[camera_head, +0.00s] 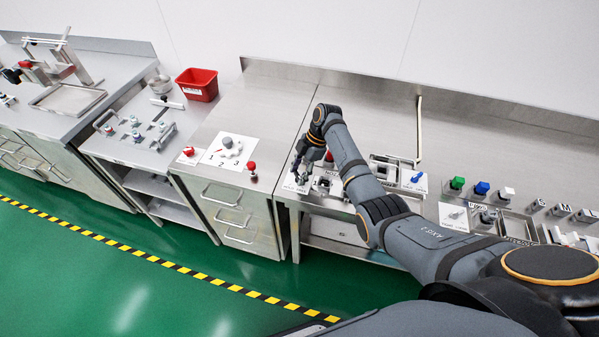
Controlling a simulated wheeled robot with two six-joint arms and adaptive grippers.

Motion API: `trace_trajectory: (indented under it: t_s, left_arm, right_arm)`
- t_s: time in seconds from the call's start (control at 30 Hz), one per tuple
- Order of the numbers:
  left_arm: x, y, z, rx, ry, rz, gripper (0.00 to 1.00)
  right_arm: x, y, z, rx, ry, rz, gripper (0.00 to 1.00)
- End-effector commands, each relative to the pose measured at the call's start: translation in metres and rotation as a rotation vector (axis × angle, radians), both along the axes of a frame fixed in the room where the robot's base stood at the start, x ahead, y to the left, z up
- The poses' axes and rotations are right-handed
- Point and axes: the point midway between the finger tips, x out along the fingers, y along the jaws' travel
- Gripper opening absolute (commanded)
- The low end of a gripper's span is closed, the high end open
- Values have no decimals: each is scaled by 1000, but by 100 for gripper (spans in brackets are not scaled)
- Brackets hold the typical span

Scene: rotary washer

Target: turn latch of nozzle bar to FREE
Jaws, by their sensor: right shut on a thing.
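My right gripper (301,168) reaches down at the front left of the steel counter right of centre. Its jaws are shut on a small part at a white label plate (296,184), taken to be the nozzle bar's latch. The gripper covers most of this part, so its turn angle and the lettering cannot be read. A thin pale bar (419,125) stands behind my right arm; whether it is the nozzle bar I cannot tell. My left gripper is out of view.
A blue-handled knob (416,178) sits right of my forearm. Green (457,184) and blue (482,188) knobs stand farther right. A red knob (252,166) and a white dial plate (228,152) are to the left. A red bin (197,84) stands at the back.

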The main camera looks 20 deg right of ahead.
Motion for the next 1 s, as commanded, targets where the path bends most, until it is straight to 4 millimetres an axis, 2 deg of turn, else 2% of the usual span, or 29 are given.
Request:
trace_trajectory:
  t_s: [0.13,0.17,0.3,0.67,0.77,1.0]
  left_arm:
    - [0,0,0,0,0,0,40]
    - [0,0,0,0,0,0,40]
    - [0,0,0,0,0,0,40]
    - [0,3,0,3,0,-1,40]
    - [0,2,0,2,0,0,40]
    - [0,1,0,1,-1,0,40]
  right_arm:
    - [0,0,-1,0,1,-1,14]
    - [0,0,-1,0,1,-1,49]
    - [0,0,0,0,1,-1,68]
    - [1,-2,4,-1,-1,-1,68]
    - [2,-9,18,-3,-4,-2,68]
    - [5,-31,73,-2,-4,-2,68]
